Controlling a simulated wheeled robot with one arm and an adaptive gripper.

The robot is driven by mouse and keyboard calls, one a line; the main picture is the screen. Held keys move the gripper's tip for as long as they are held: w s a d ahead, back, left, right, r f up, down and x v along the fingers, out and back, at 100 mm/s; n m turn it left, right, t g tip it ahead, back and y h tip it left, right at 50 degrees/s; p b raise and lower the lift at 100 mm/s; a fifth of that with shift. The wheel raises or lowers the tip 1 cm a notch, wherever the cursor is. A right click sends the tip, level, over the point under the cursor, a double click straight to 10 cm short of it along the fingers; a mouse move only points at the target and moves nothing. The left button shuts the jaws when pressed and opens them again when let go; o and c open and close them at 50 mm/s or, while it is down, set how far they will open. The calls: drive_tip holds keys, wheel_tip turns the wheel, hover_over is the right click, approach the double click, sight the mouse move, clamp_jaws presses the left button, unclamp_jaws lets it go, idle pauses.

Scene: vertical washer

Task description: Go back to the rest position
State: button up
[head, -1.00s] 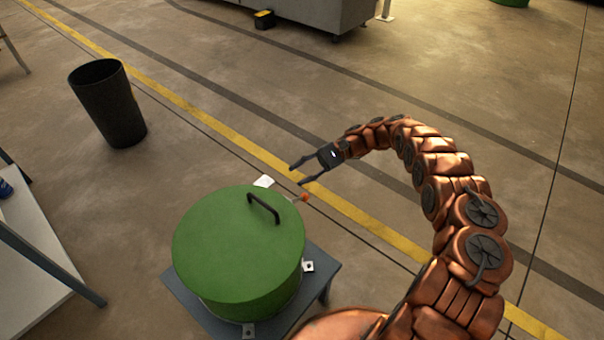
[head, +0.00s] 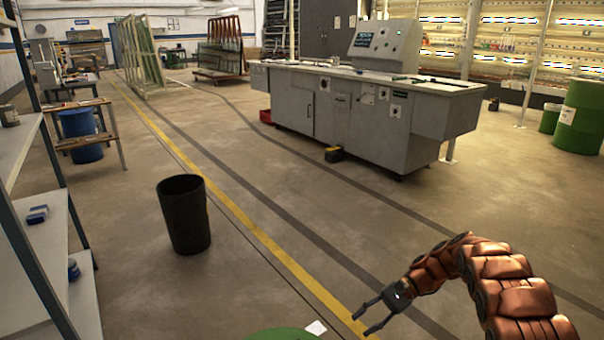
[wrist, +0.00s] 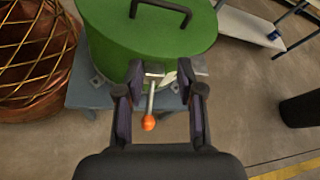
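My gripper (head: 366,320) shows in the head view at the lower right, at the end of my copper-coloured arm. Its two fingers are spread apart with nothing between them. In the wrist view my gripper (wrist: 160,95) is also open, above the side of the green-lidded washer (wrist: 150,30). A metal lever with an orange knob (wrist: 148,123) appears between the fingers in the picture, below them and apart. The lid is closed, with a black handle (wrist: 162,8) on top. In the head view only a sliver of the green lid (head: 283,335) shows at the bottom edge.
A black bin (head: 184,215) stands on the floor at left centre. A shelf unit (head: 55,270) is at the left edge. A large grey machine (head: 350,115) stands at the back, with green drums (head: 580,115) at right.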

drive_tip(key=s+d+r+h+p, duration=0.1)
drive_tip(key=s+r+h+p, duration=0.3)
drive_tip(key=r, duration=0.5)
drive_tip(key=s+d+r+n+t+h+p, duration=0.1)
drive_tip(key=s+r+p, duration=0.35)
drive_tip(key=r, duration=0.45)
drive_tip(key=s+d+r+h+p, duration=0.1)
drive_tip(key=s+r+h+p, duration=0.25)
drive_tip(key=s+r, duration=0.4)
drive_tip(key=s+r+n+t+h+p, duration=0.1)
drive_tip(key=s+r+n+h+p, duration=0.1)
drive_tip(key=s+r+p, duration=0.4)
drive_tip(key=s+a+r+n+t+h+p, duration=0.1)
drive_tip(key=s+r+n+p, duration=0.4)
drive_tip(key=s+r, duration=0.4)
drive_tip(key=shift+s+a+r+n+t+h+p, duration=0.2)
drive_tip(key=shift+s+r+n+t+h+p, duration=0.15)
drive_tip(key=shift+s, duration=2.2)
